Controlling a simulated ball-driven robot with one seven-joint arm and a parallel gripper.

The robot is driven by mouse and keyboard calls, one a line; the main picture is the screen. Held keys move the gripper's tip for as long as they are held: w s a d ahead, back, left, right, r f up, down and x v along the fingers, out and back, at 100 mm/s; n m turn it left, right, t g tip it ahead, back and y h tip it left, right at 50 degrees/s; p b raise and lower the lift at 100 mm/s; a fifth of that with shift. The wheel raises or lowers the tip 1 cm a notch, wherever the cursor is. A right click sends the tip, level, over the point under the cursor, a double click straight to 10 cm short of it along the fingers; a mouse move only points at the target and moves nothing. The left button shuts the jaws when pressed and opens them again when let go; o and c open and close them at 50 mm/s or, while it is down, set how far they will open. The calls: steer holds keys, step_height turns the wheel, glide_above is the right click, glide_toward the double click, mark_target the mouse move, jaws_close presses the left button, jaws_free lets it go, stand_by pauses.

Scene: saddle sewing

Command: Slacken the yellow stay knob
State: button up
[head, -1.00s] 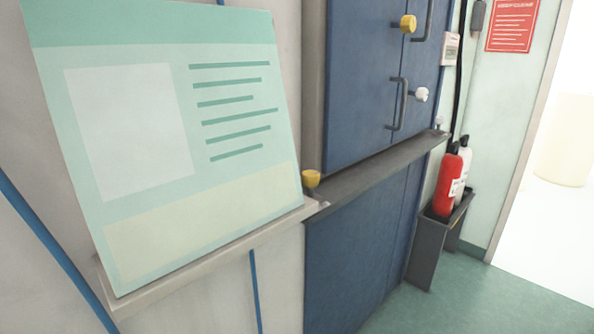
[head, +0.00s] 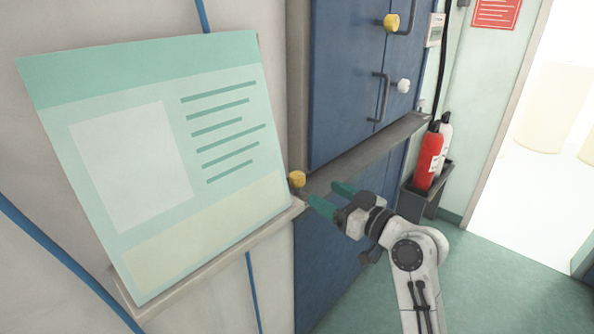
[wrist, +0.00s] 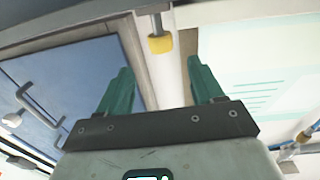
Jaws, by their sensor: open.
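A small yellow knob (head: 297,179) stands at the corner where the tilted panel's ledge meets the cabinet's grey sill. It also shows in the wrist view (wrist: 160,45), on a pale stem, ahead of the gap between my fingertips. A second yellow knob (head: 391,21) is high on the blue cabinet door; the frames do not mark which is the stay knob. My gripper (head: 330,197), with green fingers, is open and empty. It is just right of the lower yellow knob and apart from it. Its fingers also show spread in the wrist view (wrist: 160,72).
The pale green panel (head: 105,65) leans on a narrow ledge (head: 215,250) at the left. The blue cabinet (head: 340,85) has dark handles and a white knob (head: 403,86). Its grey sill (head: 375,150) juts out. A red extinguisher (head: 428,158) stands right; green floor is clear there.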

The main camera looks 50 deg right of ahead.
mark_target(303, 182)
steer(key=w+p, duration=0.2)
steer(key=w, duration=0.8)
steer(key=shift+w+d+f, duration=0.1)
steer(key=shift+w, duration=0.1)
steer(key=shift+c, duration=0.4)
steer(key=c, duration=0.9)
